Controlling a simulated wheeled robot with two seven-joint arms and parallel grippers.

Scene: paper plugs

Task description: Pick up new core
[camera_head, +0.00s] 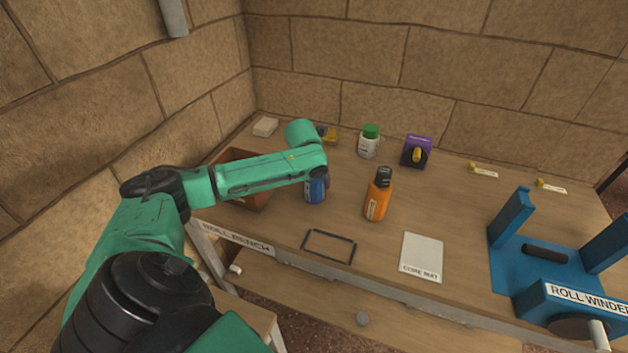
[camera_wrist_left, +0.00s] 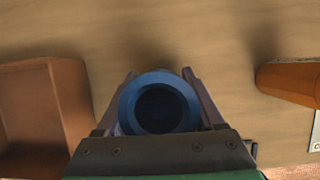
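In the left wrist view the cylinder's round blue top (camera_wrist_left: 160,103), with a dark centre, lies between the two fingers of my left gripper (camera_wrist_left: 160,76). The fingers flank it on both sides. I cannot tell whether they press on it. Its lower part is hidden in that view. My right gripper is not in view.
A brown bin (camera_head: 259,195) stands close left and an orange bottle (camera_head: 377,200) to the right. A black frame (camera_head: 329,247), a white core mat (camera_head: 422,257) and a blue roll winder (camera_head: 515,262) lie further along. A green-capped jar (camera_head: 369,142) and purple box (camera_head: 409,153) stand behind.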

